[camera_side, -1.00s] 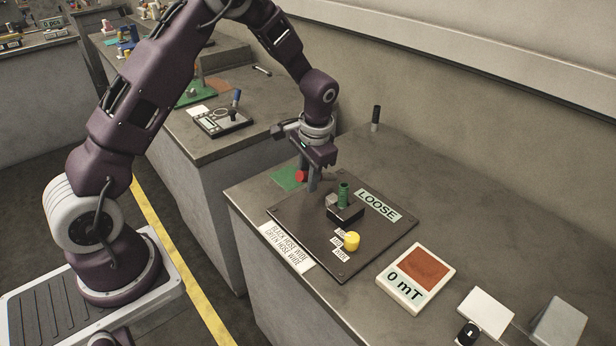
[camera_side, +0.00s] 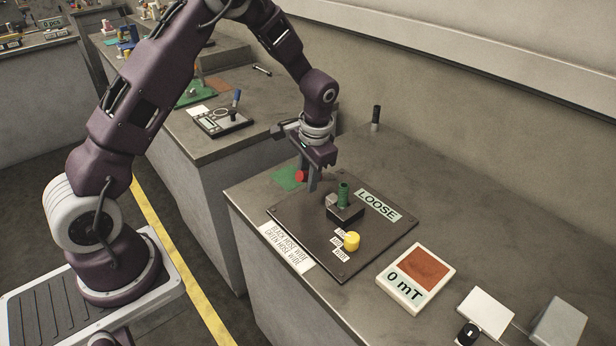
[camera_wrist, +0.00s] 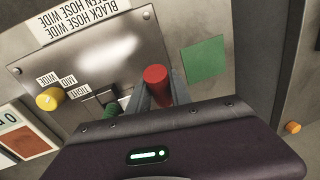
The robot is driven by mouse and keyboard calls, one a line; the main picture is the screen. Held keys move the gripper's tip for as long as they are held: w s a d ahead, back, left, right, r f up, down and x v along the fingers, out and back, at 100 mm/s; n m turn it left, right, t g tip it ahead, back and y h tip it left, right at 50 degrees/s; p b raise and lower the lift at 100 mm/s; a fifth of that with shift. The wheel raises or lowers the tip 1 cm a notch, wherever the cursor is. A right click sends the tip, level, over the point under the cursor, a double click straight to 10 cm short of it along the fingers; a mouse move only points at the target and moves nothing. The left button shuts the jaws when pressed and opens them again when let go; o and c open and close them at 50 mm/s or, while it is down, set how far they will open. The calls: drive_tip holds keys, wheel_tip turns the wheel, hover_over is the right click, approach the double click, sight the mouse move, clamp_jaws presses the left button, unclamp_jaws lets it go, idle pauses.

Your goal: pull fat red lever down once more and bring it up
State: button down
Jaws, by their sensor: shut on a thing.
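The fat red lever (camera_side: 301,176) stands at the far left corner of the dark plate (camera_side: 290,218), partly hidden by a finger. My gripper (camera_side: 307,182) points down over it and is shut on it. In the wrist view the red lever's round end (camera_wrist: 156,76) sits between the two finger tips (camera_wrist: 158,92). Its lower part is hidden in the side view. I cannot tell from these frames whether the lever is up or down.
A green ribbed post on a dark block (camera_side: 344,197) stands close to my gripper, beside a LOOSE label (camera_side: 378,205). A yellow knob (camera_side: 351,241) is nearer the front. A display reading 0 mT (camera_side: 415,278) lies to the right. A green square (camera_side: 288,178) lies behind the plate.

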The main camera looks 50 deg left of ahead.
idle(0.3)
drive_tip(key=shift+s+f+t, duration=0.3)
drive_tip(key=shift+f+t, duration=0.25)
drive_tip(key=shift+t, duration=0.15)
drive_tip(key=shift+s+f+t, duration=0.15)
drive_tip(key=shift+f+t, duration=0.5)
drive_tip(key=shift+t, duration=0.15)
drive_tip(key=c, duration=1.2)
unclamp_jaws()
drive_tip(key=shift+o, duration=0.2)
drive_tip(key=shift+r, duration=0.1)
